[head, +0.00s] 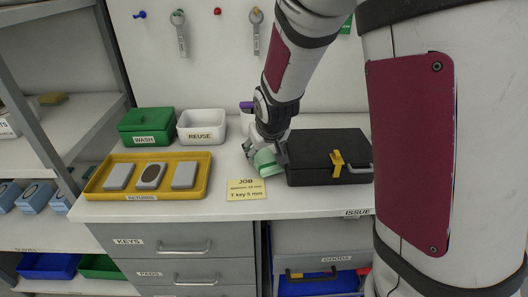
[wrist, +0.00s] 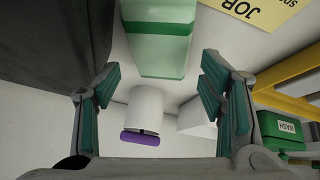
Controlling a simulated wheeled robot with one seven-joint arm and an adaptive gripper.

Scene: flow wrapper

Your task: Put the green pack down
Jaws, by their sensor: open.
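The green pack (head: 267,163), pale green with a darker green band, is on the white counter, left of the black case and behind the job card. In the wrist view the pack (wrist: 158,40) shows at the top centre, between the lines of the two fingers. My gripper (head: 265,150) is low over the counter at the pack and hides part of it in the head view. In the wrist view my gripper (wrist: 160,85) is open, its teal pads wide apart with no object clamped between them. I cannot tell whether a finger touches the pack.
The black case (head: 315,160) stands close on the right. The yellow job card (head: 246,189) lies in front. A yellow returns tray (head: 207,187) with grey blocks is left, with green wash (head: 146,126) and white reuse bins (head: 201,126) behind. A white, purple-topped container (wrist: 146,110) is nearby.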

